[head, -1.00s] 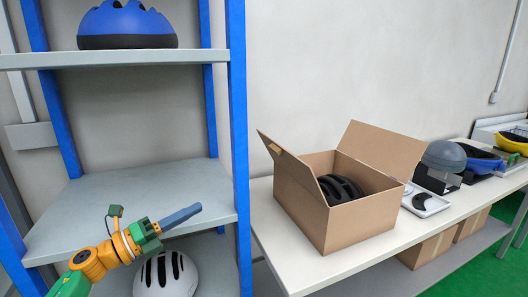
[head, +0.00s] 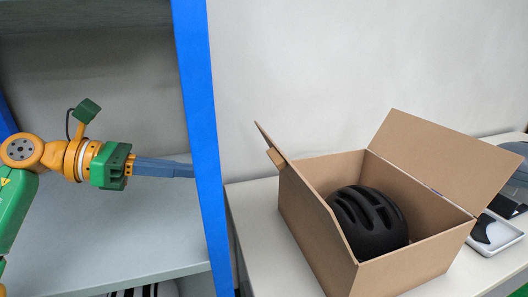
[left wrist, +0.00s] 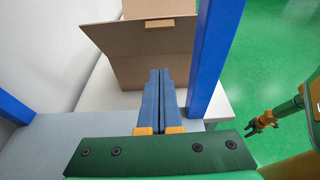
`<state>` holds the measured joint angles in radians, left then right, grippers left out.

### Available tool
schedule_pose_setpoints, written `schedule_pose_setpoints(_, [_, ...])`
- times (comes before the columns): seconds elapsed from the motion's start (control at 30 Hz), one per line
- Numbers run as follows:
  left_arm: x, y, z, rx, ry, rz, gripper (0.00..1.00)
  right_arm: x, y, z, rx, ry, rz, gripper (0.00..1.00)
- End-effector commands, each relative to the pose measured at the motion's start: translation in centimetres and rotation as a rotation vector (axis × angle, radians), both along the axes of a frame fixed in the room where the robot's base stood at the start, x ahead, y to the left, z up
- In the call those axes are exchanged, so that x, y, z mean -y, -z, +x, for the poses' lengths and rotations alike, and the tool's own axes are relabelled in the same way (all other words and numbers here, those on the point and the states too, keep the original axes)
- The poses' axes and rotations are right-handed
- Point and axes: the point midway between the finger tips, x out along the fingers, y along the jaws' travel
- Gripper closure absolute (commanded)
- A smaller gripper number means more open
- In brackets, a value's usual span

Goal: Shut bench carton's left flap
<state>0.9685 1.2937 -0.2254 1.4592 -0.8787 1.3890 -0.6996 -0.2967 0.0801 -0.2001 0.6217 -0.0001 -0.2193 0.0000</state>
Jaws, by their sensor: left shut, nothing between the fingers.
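The open brown carton (head: 410,278) stands on the bench with a black helmet (head: 368,222) inside. Its left flap (head: 272,143) stands up, tilted outward, seen nearly edge-on. Its right flap (head: 440,160) is also raised and leans outward. In the left wrist view the carton (left wrist: 150,70) and a raised flap (left wrist: 140,38) lie beyond my fingertips. My left gripper (head: 190,170) is shut and empty, left of the carton and apart from it, its tips at the blue post in the head view. My right gripper (left wrist: 256,125) shows small in the left wrist view; its jaws are unclear.
A blue rack post (head: 203,150) stands between my left gripper and the carton. A grey shelf (head: 110,245) lies below the arm, another above it. The white bench (head: 260,215) continues right with a tray (head: 494,235). Green floor (left wrist: 275,60) is open at right.

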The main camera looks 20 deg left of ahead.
Motion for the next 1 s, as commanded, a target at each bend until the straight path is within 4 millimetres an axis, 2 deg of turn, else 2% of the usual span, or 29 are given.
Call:
schedule_pose_setpoints(0.13, [0.1,0.0,-0.2,0.009,0.004,0.028,1.00,0.0,0.0,-0.2,-0.003,0.000,0.000,0.50])
schedule_pose_setpoints(0.23, [1.0,0.3,0.4,0.007,0.006,0.028,1.00,0.0,-0.2,-0.3,-0.005,0.000,0.000,0.50])
schedule_pose_setpoints(0.63, [7.9,2.5,4.9,0.007,0.008,0.023,1.00,0.0,-2.7,-0.5,-0.009,0.000,0.000,0.50])
schedule_pose_setpoints(0.8, [9.9,1.1,6.4,0.010,0.005,0.022,1.00,0.0,-4.6,-0.4,-0.008,0.001,0.000,0.50])
schedule_pose_setpoints(1.0, [10.8,0.9,7.0,0.008,0.003,0.024,1.00,0.0,-5.0,-0.4,-0.007,0.001,0.001,0.50])
